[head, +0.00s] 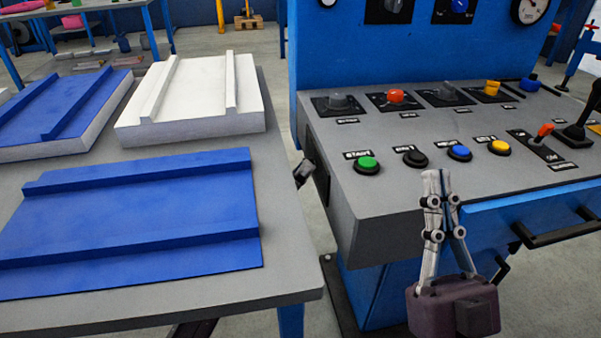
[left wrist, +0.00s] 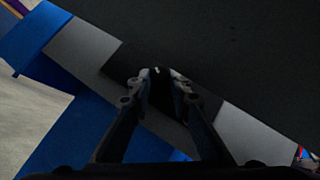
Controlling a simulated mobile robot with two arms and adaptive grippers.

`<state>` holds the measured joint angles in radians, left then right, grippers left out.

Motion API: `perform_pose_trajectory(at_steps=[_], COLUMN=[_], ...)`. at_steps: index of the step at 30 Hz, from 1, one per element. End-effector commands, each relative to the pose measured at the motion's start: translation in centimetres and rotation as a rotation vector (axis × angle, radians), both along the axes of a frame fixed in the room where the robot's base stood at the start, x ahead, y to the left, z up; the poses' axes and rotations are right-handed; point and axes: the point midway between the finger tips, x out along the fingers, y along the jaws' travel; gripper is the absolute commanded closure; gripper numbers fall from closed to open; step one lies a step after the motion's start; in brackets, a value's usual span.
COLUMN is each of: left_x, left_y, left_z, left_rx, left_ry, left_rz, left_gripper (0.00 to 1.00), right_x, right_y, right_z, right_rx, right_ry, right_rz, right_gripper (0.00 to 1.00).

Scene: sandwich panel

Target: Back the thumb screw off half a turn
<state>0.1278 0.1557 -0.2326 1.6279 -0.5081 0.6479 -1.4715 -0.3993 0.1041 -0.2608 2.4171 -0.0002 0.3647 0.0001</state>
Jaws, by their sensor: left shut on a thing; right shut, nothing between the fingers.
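The thumb screw (left wrist: 158,72) is a small dark piece with a pale mark, on a dark plate on the console's left side. In the left wrist view my left gripper (left wrist: 164,82) is shut on it, with a finger on each side. The fingers cover much of the screw. My right gripper (head: 436,178) is shut and empty, pointing up in front of the console.
The grey and blue console (head: 385,205) carries several buttons, knobs and levers, with a handle (head: 555,230) on its front. A grey table (head: 285,240) with blue and white panels stands at the left. A narrow gap separates table and console.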

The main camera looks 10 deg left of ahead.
Motion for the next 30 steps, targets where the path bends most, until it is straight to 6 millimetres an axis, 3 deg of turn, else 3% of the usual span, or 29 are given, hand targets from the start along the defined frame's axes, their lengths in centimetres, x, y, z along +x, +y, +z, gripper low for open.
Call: perform_pose_trajectory(at_steps=[4,5,9,23,30], left_x=[0.0,0.0,0.0,0.0,0.2], left_y=[0.0,0.0,0.0,0.0,0.1], left_z=[-0.1,-0.1,-0.1,-0.1,-0.7], left_rx=[0.001,0.001,0.001,0.002,0.026], left_ry=[0.002,0.002,0.001,-0.005,-0.076], left_rz=[0.0,0.0,0.0,0.0,0.0], left_gripper=[1.0,0.8,0.64,0.64,0.64], right_x=[0.0,0.0,0.0,-0.1,0.0], right_y=[0.0,0.0,0.0,0.0,0.0], right_z=[0.0,0.0,0.0,-0.2,-2.5], right_rx=[0.0,0.0,0.0,0.001,0.001], right_ry=[0.0,-0.001,-0.001,-0.002,-0.001], right_rz=[0.0,0.0,0.0,0.001,0.001], right_gripper=[1.0,1.0,1.0,1.0,1.0])
